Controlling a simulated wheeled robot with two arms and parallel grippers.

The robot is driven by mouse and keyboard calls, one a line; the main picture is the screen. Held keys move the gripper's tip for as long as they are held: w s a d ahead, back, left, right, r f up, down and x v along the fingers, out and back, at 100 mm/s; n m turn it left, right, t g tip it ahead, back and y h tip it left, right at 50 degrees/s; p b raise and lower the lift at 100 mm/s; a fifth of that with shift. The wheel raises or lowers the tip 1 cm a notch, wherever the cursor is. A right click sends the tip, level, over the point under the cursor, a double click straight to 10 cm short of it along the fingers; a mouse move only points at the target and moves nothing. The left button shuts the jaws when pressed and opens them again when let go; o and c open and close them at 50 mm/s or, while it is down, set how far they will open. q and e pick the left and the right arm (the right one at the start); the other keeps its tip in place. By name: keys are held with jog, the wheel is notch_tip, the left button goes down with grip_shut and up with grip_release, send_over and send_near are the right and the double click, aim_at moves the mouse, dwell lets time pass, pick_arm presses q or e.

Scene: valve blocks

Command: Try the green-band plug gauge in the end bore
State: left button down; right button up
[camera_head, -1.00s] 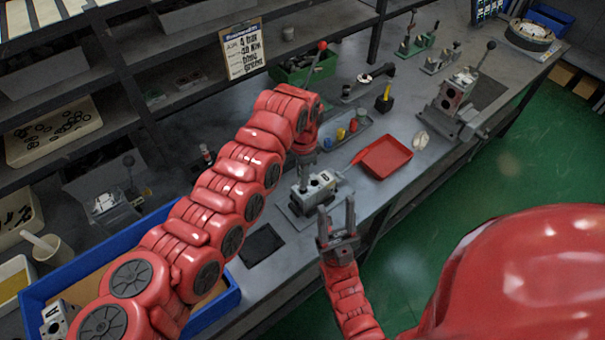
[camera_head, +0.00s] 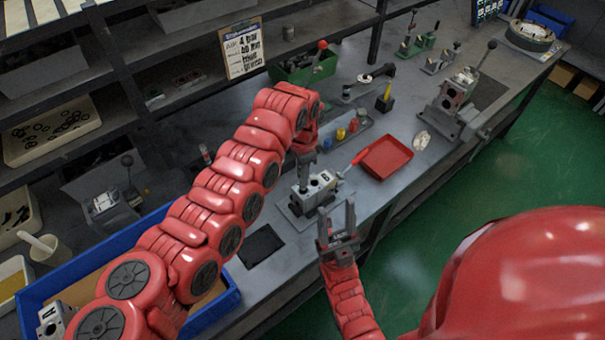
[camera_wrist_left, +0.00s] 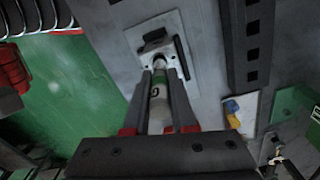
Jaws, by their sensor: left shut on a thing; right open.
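A grey valve block marked with a letter (camera_head: 322,186) sits on a plate on the bench. My left gripper (camera_head: 303,178) is at the block's left end, pointing down. In the left wrist view the gripper (camera_wrist_left: 160,85) is shut on the green-band plug gauge (camera_wrist_left: 159,103), a pale cylinder with a green band. Its far end points at the dark round bore in the block (camera_wrist_left: 175,32). The end lies at or just in the bore mouth; I cannot tell how deep. My right gripper (camera_head: 338,222) is open and empty, in front of the block, near the bench edge.
A grey tray with red, yellow and blue pieces (camera_head: 353,125) stands behind the block. A red tray (camera_head: 386,158) lies to its right. A dark pad (camera_head: 261,246) and a blue bin (camera_head: 222,306) are at the left. A larger fixture (camera_head: 455,100) stands farther right.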

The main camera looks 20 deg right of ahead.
pick_arm(q)
jog(key=shift+f+b, duration=1.2)
jog(key=shift+f, duration=0.65)
dwell(0.3)
dwell(1.2)
jog(key=shift+r, duration=3.65)
jog(key=shift+a, duration=0.1)
